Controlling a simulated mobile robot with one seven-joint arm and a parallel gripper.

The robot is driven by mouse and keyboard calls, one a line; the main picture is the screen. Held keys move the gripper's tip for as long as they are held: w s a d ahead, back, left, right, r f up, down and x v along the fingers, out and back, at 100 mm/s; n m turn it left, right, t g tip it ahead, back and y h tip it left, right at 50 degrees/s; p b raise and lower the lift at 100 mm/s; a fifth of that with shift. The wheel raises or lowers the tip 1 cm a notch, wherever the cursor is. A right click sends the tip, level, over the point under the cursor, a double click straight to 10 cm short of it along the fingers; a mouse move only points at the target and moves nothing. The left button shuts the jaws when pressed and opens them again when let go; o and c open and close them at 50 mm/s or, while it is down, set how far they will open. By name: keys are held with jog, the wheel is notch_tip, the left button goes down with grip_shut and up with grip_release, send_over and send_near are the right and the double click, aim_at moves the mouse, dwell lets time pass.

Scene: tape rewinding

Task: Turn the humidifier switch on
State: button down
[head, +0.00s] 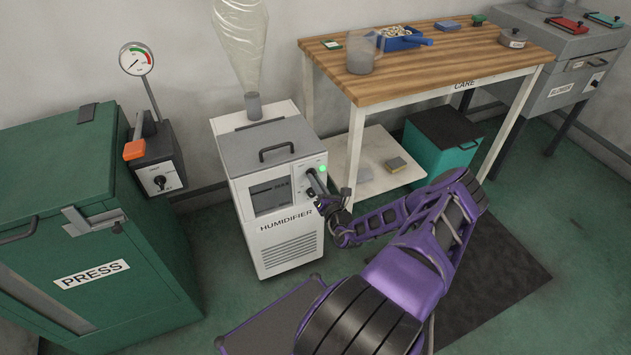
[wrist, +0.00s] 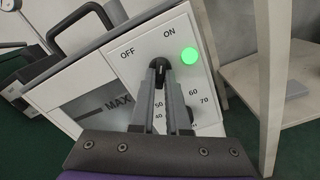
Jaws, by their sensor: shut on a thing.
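The white and grey humidifier (head: 275,238) stands on the floor at the centre of the head view, and its control panel (wrist: 200,38) fills much of the wrist view. My gripper (head: 316,180) is at the panel's right side; in the wrist view my gripper (wrist: 161,72) is shut on the dark switch handle (wrist: 160,64). The handle's tip lies below the OFF and ON labels, nearer ON; the fingers hide most of the switch. A round green light (wrist: 190,56) glows to the right of the switch. A dial scale with numbers is partly hidden behind the fingers.
A green press cabinet (head: 150,255) stands to the left. A wooden-topped care table (head: 420,75) stands to the right, its leg (wrist: 270,80) close beside the humidifier. A clear plastic bag (head: 240,45) rises above the humidifier.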

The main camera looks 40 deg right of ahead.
dwell(0.3)
jog(key=c, duration=0.9)
grip_release()
jog(key=shift+s, duration=0.15)
jog(key=p+v, duration=0.1)
jog(key=v, duration=1.6)
jog(key=shift+a+p, duration=0.15)
jog(key=shift+p, duration=0.15)
